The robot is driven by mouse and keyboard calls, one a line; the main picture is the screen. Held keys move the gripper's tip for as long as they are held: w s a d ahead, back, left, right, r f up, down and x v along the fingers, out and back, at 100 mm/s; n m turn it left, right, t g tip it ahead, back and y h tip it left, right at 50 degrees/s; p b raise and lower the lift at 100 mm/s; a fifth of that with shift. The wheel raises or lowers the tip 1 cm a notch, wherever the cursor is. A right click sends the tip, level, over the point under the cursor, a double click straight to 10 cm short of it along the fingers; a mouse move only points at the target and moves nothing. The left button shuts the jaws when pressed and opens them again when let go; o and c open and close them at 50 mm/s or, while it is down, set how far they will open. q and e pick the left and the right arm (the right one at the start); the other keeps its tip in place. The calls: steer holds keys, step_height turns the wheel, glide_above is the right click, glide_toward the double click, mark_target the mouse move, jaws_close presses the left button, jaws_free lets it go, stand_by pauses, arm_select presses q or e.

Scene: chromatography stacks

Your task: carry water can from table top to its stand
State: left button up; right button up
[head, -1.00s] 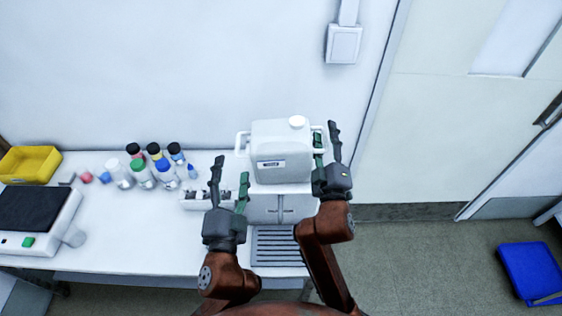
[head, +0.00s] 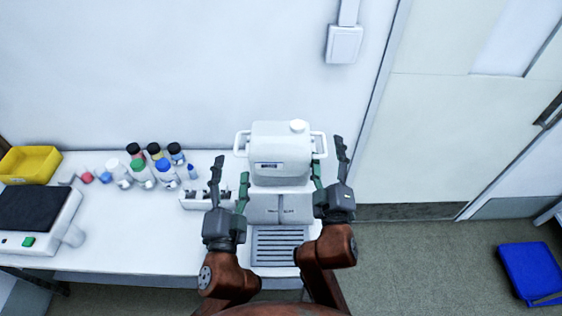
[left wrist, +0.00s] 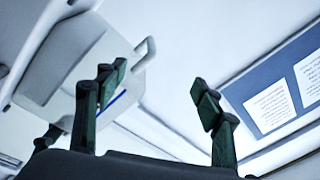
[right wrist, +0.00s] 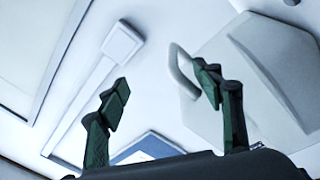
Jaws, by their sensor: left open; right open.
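The white water can (head: 281,148), with a round cap on top and a loop handle on each side, sits upright on top of a white box-like stand (head: 281,208) with a grille at its front. My left gripper (head: 229,180) is open and empty, to the left of the can and apart from its handle. My right gripper (head: 329,165) is open, just right of and below the right handle, not holding it. The can shows in the left wrist view (left wrist: 75,65) and in the right wrist view (right wrist: 268,70), its handle close to a right finger.
Several capped bottles (head: 150,168) and a small white rack (head: 203,199) stand on the white table (head: 130,235) to the left. A balance-like device (head: 38,215) and a yellow bin (head: 28,163) are further left. A wall box (head: 344,44) hangs above right.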

steer(key=s, duration=0.6)
steer(key=shift+s+f, duration=0.15)
steer(key=shift+f, duration=0.3)
steer(key=shift+d, duration=0.2)
